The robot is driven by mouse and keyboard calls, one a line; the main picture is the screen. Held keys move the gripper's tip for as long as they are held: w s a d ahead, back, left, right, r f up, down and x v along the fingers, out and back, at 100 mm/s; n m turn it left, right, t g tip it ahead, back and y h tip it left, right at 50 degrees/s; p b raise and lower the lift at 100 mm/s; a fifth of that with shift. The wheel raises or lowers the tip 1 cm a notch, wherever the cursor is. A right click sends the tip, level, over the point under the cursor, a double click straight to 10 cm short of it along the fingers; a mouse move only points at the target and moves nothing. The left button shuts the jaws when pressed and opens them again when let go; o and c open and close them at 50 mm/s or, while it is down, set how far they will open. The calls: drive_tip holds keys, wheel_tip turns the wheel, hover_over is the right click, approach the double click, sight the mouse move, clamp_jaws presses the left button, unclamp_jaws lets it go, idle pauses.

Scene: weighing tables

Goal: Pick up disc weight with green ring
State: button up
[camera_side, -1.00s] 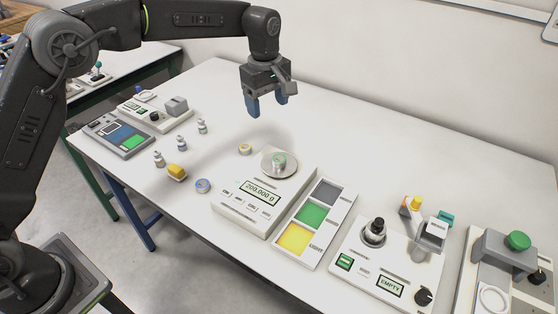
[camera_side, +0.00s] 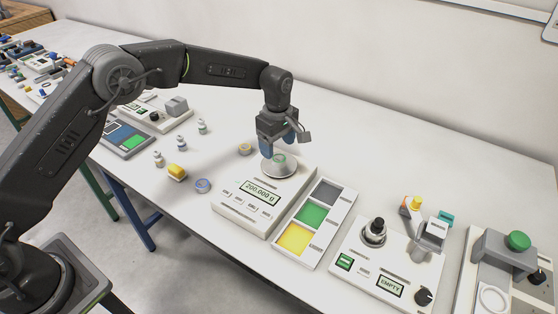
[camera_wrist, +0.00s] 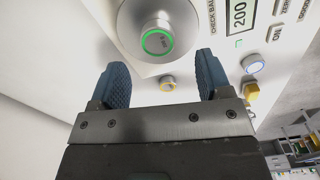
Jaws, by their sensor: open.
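The disc weight with green ring (camera_side: 278,160) sits on the round pan (camera_side: 268,170) of the white scale (camera_side: 238,209), whose display reads 200.000 g. In the wrist view the disc weight (camera_wrist: 157,38) shows its green ring from above, on the pan (camera_wrist: 128,32). My gripper (camera_side: 280,150) is just above the pan, beside the weight in the side view. In the wrist view my gripper (camera_wrist: 160,72) has its two blue fingers spread apart with nothing between them. The weight lies beyond the fingertips there.
A yellow-ringed disc (camera_side: 245,149) and a blue-ringed disc (camera_side: 203,186) lie left of the scale. A tray with grey, green and yellow fields (camera_side: 318,215) stands right of it. Small bottles (camera_side: 181,143) and a yellow block (camera_side: 177,172) are further left.

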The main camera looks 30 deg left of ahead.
sight(279, 158)
drive_tip(key=f, duration=0.4)
drive_tip(key=shift+d+f, duration=0.2)
drive_tip(key=shift+f, duration=0.1)
drive_tip(key=shift+c, duration=0.2)
